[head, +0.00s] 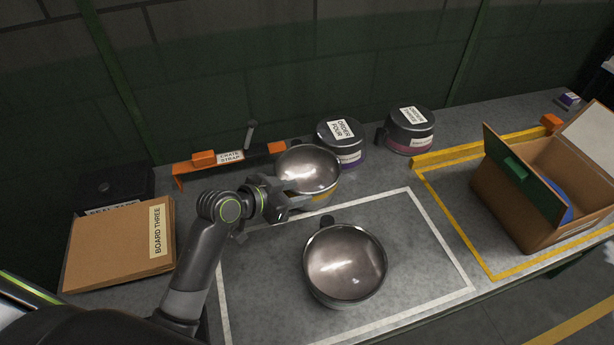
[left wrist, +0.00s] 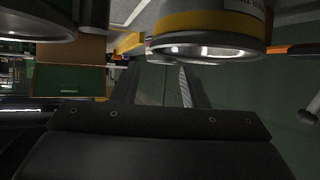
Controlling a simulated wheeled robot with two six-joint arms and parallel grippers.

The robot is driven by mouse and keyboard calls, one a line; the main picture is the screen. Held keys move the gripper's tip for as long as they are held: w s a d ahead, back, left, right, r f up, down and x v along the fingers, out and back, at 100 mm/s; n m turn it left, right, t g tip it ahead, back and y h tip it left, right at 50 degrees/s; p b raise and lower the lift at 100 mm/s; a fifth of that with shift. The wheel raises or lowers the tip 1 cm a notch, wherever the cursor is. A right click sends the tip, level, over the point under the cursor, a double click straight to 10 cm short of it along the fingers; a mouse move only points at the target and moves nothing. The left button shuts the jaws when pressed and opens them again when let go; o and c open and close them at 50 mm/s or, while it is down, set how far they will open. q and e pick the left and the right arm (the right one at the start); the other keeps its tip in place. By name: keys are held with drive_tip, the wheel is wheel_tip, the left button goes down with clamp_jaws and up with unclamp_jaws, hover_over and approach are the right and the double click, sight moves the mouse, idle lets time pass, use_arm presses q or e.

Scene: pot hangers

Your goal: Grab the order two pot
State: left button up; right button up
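A steel pot with a yellow band (head: 308,168) stands at the back middle of the table. My left gripper (head: 300,200) is at its near side in the head view. In the left wrist view the yellow-banded pot (left wrist: 212,22) is at the top, its white label partly cut off and unreadable. The left fingers (left wrist: 160,88) are apart there with nothing between them. Another steel pot (head: 345,264) stands in the white-lined area, no label visible. A purple-banded pot (head: 339,140) reads "ORDER FOUR". No label reading "order two" is legible. My right gripper is not in view.
A pink-banded pot (head: 408,128) stands at the back right. A "BOARD THREE" cardboard box (head: 120,246) is left; an open carton (head: 530,205) is right. The white-lined area is clear around its pot.

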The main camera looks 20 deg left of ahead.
sight(323, 190)
use_arm(q)
drive_tip(key=p+x, duration=0.1)
drive_tip(key=x, duration=0.3)
drive_tip(key=p+x, duration=0.1)
drive_tip(key=x, duration=0.3)
drive_tip(key=shift+w+d, duration=0.15)
drive_tip(key=shift+d, duration=0.35)
drive_tip(key=shift+w+d+f, duration=0.2)
drive_tip(key=shift+w+f, duration=0.2)
clamp_jaws()
drive_tip(key=shift+s, duration=0.15)
idle(0.6)
